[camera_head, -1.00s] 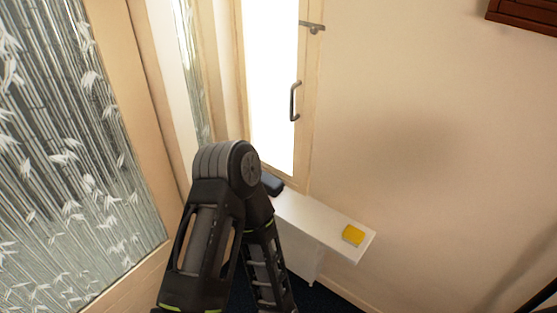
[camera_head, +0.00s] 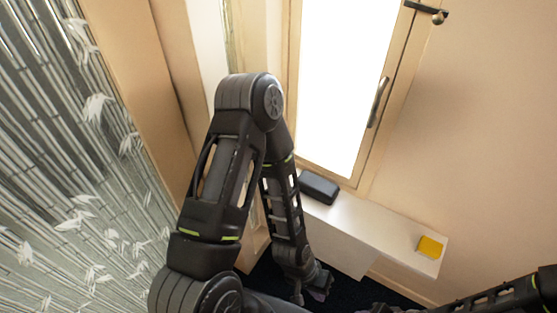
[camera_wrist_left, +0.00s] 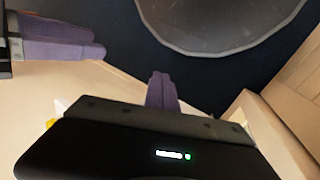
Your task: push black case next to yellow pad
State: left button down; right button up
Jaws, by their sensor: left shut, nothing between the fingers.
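The black case (camera_head: 319,187) lies on the far left end of a white shelf (camera_head: 375,228) below the bright window. The yellow pad (camera_head: 430,247) lies flat near the shelf's right end, with bare shelf between the two. My left gripper (camera_head: 317,292) points down in front of the shelf, low and apart from both objects. Its purple fingers (camera_wrist_left: 162,92) are together and empty in the left wrist view. A yellow sliver of the pad (camera_wrist_left: 50,122) shows there at the left edge. My right arm enters at lower right; purple fingers (camera_wrist_left: 62,40) at upper left appear to be its own.
The window frame and its handle (camera_head: 378,102) rise behind the case. A bamboo-patterned panel (camera_head: 70,170) stands on the left. The plain wall (camera_head: 480,130) is behind the shelf's right side. Dark floor (camera_head: 350,293) lies below the shelf.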

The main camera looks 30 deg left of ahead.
pick_arm(q)
jog(key=shift+w+a, duration=0.1)
jog(key=shift+a, duration=0.3)
pick_arm(e)
jog(key=shift+w+a, duration=0.1)
jog(key=shift+a, duration=0.3)
pick_arm(q)
jog(key=shift+d, duration=0.1)
